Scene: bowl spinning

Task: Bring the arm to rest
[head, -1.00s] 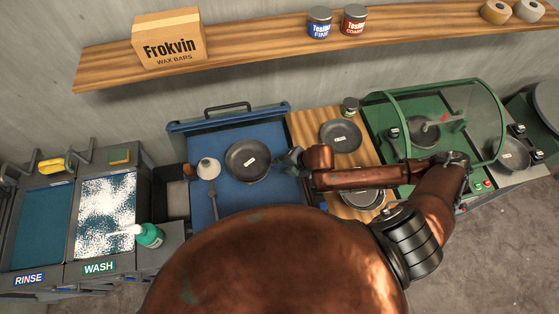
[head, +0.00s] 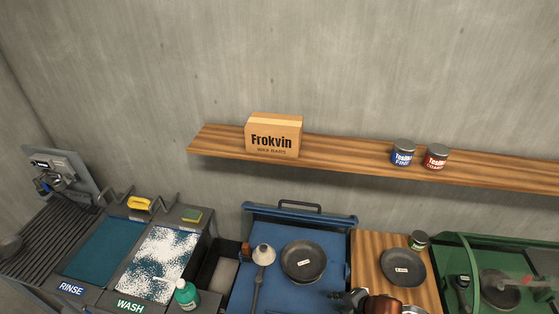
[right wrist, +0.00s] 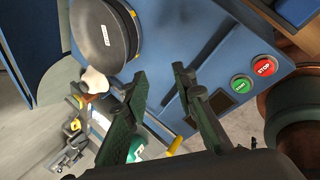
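My right gripper (head: 350,299) is at the bottom edge of the head view, below and to the right of a dark bowl (head: 303,261) on the blue station (head: 332,240). In the right wrist view, its fingers (right wrist: 160,78) are spread with nothing between them. The bowl also shows there (right wrist: 104,32), just beyond the fingertips and apart from them. Part of my copper right arm (head: 383,306) shows at the bottom of the head view; the rest is out of frame. My left gripper is not in view.
A white-headed tool (head: 263,256) lies left of the bowl. A second dark dish (head: 402,267) sits on the wooden board (head: 368,246), beside the green station (head: 450,250). Wash (head: 160,260) and rinse (head: 103,247) basins stand left. Red stop (right wrist: 264,66) and green (right wrist: 241,84) buttons are near my right gripper.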

